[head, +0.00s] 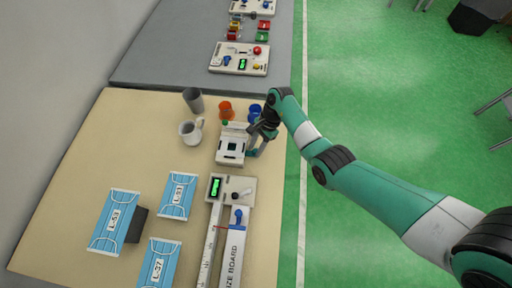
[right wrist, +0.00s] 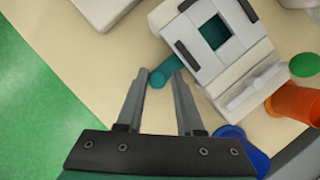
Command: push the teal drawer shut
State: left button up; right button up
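A white boxy machine (head: 231,146) with a square teal-dark window stands near the right edge of the tan table; it also shows in the right wrist view (right wrist: 205,42). A teal piece (right wrist: 159,78), likely the drawer or its handle, sticks out from the machine's side towards my right gripper. My right gripper (head: 255,146) is beside the machine's right side. In the right wrist view its two fingers (right wrist: 161,76) are apart, with the teal piece showing between and beyond the tips. I cannot tell whether they touch it. My left gripper is not in view.
An orange cup (head: 226,107) and a blue cup (head: 255,108) stand behind the machine, with a grey cup (head: 193,100) and white mug (head: 190,131) to its left. A cream device (head: 232,187) is in front.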

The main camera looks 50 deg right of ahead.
jog(key=shift+o, duration=1.3)
jog(key=shift+w, duration=0.1)
jog(key=shift+r, duration=0.1)
jog(key=p+v, duration=0.3)
jog(key=v, duration=0.8)
jog(key=shift+r, duration=0.25)
jog(key=shift+d, duration=0.1)
